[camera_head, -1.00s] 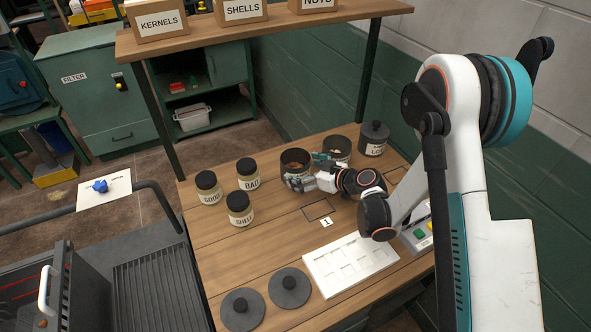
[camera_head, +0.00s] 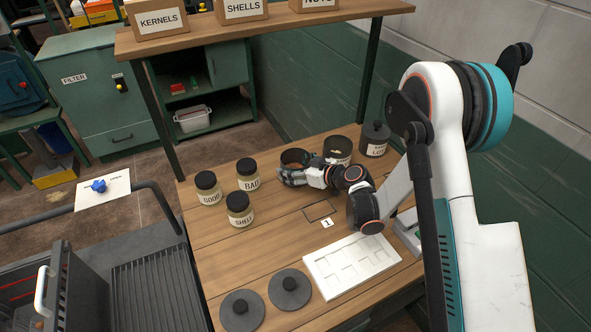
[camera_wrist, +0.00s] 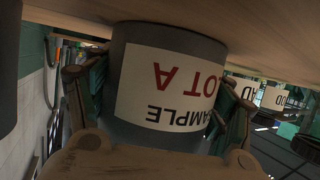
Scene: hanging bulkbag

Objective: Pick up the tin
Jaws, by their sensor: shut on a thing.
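The tin (camera_wrist: 165,85) is a grey cylinder with a cream label reading "SAMPLE LOT A", upside down in the wrist view. In the head view, the open tin (camera_head: 294,156) stands upright at the back middle of the table, mostly hidden by my gripper. My gripper (camera_head: 290,177) is shut on it from the near side. In the wrist view, a finger of my gripper (camera_wrist: 160,100) lies on each side of the tin. Its base seems at or very near the wooden tabletop; I cannot tell whether they touch.
Another open tin (camera_head: 338,145) and a lidded tin (camera_head: 374,140) stand close on the right. Jars labelled GOOD (camera_head: 208,188), BAD (camera_head: 248,175) and SHELL (camera_head: 239,208) stand left. A white grid tray (camera_head: 350,266) and two dark lids (camera_head: 290,288) lie in front. A marked square (camera_head: 319,210) is clear.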

